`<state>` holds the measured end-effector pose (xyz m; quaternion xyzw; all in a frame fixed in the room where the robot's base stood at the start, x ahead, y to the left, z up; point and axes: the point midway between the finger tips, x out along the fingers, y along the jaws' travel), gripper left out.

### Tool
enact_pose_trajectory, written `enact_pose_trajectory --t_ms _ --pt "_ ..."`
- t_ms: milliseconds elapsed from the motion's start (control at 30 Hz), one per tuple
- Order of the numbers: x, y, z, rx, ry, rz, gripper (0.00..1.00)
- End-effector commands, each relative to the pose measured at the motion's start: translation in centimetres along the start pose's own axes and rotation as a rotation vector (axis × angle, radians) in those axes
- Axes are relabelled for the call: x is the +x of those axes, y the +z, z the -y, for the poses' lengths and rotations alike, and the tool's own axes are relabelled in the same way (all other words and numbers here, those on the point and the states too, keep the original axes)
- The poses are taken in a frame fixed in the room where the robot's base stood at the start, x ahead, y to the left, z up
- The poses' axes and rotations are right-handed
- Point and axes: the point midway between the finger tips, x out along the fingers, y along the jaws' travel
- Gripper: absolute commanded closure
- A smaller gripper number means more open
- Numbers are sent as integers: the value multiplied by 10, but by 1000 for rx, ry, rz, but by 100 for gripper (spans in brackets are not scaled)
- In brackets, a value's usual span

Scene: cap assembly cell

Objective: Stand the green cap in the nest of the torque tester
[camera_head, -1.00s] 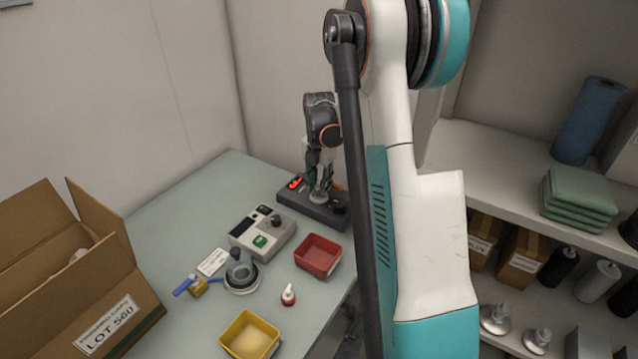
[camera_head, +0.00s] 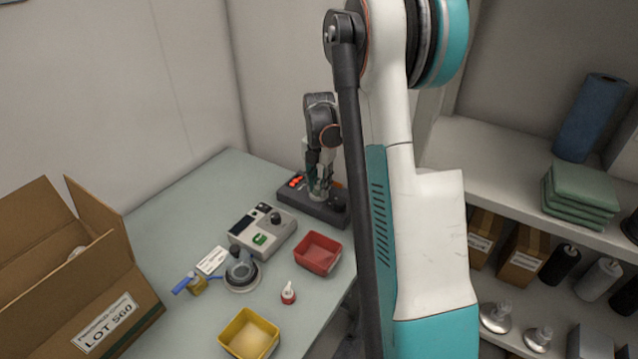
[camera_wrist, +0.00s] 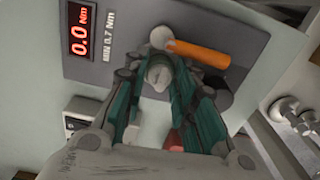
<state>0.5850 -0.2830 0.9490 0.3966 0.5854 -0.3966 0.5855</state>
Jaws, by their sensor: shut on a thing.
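The torque tester (camera_head: 331,211) is a dark grey box at the back right of the table. In the wrist view the torque tester (camera_wrist: 127,62) shows a red "0.0 Nm" display, "MIN 0.7 Nm" and an orange lever (camera_wrist: 199,53). My gripper (camera_head: 319,190) points down over it, and in the wrist view my gripper (camera_wrist: 160,66) has teal fingers closed in front of its face. A pale rounded piece (camera_wrist: 158,74) shows between the fingers. I take the held thing to be the green cap, but no clear green shows there. The nest is hidden or indistinct behind the fingers.
A grey instrument box (camera_head: 263,233) with a green mark, a red bin (camera_head: 318,254) and a yellow bin (camera_head: 249,335) stand on the table. A ringed grey fixture (camera_head: 241,274) and small red-tipped bottle (camera_head: 288,293) are nearer. An open carton (camera_head: 125,300) is at left.

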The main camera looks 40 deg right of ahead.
Motion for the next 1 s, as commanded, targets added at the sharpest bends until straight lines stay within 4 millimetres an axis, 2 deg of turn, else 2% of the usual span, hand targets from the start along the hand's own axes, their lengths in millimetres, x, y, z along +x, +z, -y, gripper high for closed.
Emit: enact_pose_trajectory --t_ms 267,300,367,400,767,1000 --pt "2 0 0 0 0 0 81" --pt "2 0 0 0 0 0 68" --pt "2 0 0 0 0 0 54" --pt "2 0 0 0 0 0 51" --pt "0 0 0 0 0 0 51" --pt "-15 0 0 0 0 0 51"
